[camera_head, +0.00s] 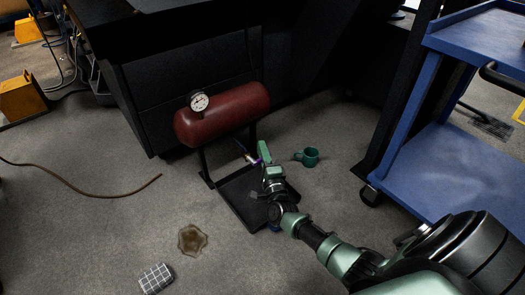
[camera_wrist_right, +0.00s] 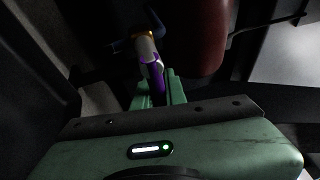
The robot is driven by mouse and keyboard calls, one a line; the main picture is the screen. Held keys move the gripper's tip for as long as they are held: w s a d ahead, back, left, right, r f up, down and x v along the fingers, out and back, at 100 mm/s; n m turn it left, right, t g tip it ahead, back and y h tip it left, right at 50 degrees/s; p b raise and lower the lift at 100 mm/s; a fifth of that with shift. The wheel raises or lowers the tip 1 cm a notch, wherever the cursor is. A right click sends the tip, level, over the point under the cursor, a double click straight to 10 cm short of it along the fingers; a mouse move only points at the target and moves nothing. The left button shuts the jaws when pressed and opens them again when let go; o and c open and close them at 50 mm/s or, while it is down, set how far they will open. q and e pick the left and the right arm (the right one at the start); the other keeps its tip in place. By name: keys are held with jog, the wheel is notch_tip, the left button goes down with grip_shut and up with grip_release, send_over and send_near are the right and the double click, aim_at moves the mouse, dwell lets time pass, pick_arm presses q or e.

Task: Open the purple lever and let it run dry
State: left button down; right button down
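A dark red tank (camera_head: 222,113) with a round white gauge (camera_head: 199,102) stands on a black stand. Below it is a small drain valve with a purple lever (camera_head: 260,157). In the right wrist view the purple lever (camera_wrist_right: 155,76) runs from a pale valve body (camera_wrist_right: 146,46) down between the fingers. My right gripper (camera_head: 263,152) is under the right end of the tank. In its wrist view the fingers (camera_wrist_right: 159,92) stand close on both sides of the lever's end and look shut on it. No flow from the valve can be made out. My left gripper is not in view.
A brown hose (camera_head: 90,187) lies left. A blue cart (camera_head: 440,165) stands right.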

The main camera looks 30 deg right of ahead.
aim_at(250, 156)
jog(key=shift+r+n, duration=0.1)
jog(key=shift+n, duration=0.2)
jog(key=shift+s+a+r+n+t+y+b, duration=0.1)
jog(key=shift+a+r+n+t+y, duration=0.6)
jog(key=shift+n+y, duration=2)
jog(key=shift+s+a+r+n+t+y+b, duration=0.15)
jog(key=shift+a+r+n+t+y, duration=0.5)
jog(key=shift+n, duration=3.9)
jog(key=shift+w+a+r+n+t+y+b, duration=0.1)
jog(key=shift+a+r+n+t+y, duration=0.25)
jog(key=shift+a+r+n+y, duration=1.55)
jog(key=n, duration=0.1)
jog(key=d+f+n, duration=0.1)
jog(key=f+n, duration=0.1)
jog(key=n, duration=0.1)
jog(key=shift+d+y, duration=0.25)
jog(key=c, duration=1.5)
grip_release()
jog(key=shift+o, duration=0.2)
